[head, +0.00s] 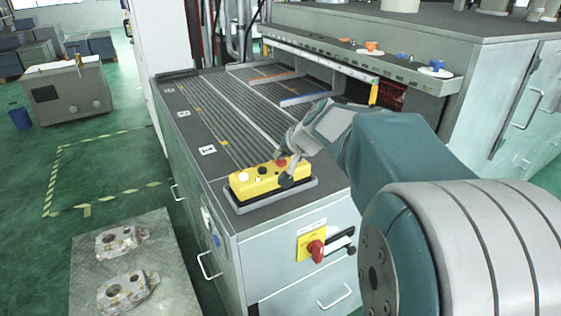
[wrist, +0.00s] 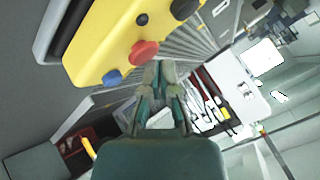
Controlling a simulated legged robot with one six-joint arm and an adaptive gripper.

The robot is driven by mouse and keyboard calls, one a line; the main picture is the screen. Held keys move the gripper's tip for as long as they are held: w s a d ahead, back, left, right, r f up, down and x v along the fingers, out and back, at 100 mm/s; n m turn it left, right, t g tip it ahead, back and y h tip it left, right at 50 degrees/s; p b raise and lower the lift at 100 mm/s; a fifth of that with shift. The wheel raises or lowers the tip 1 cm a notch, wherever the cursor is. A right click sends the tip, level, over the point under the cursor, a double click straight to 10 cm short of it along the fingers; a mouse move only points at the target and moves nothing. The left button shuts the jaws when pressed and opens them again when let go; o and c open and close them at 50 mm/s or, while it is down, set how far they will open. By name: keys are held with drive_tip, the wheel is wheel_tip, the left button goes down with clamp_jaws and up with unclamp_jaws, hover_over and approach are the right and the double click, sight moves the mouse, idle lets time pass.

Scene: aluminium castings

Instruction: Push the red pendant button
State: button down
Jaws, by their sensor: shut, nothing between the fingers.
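The yellow pendant (head: 262,180) lies in a grey tray on the near end of the grey bench. Its red button (head: 281,163) is on its far right part, partly beside my gripper. In the wrist view the yellow pendant (wrist: 95,40) fills the upper left, with the red button (wrist: 143,53) just above my fingertips. A blue button (wrist: 111,77) and black buttons also show on it.
A ribbed conveyor (head: 230,115) runs back along the bench. A ledge (head: 355,62) with small orange and blue parts stands behind. A red rotary switch (head: 316,250) is on the bench's front. Castings (head: 123,242) lie on a plate at lower left. Open floor lies left.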

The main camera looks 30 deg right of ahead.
sight(281, 162)
drive_tip(key=shift+f, duration=0.5)
idle(0.4)
drive_tip(key=shift+r, duration=0.9)
drive_tip(key=shift+r, duration=0.1)
drive_tip(key=shift+r, duration=2.45)
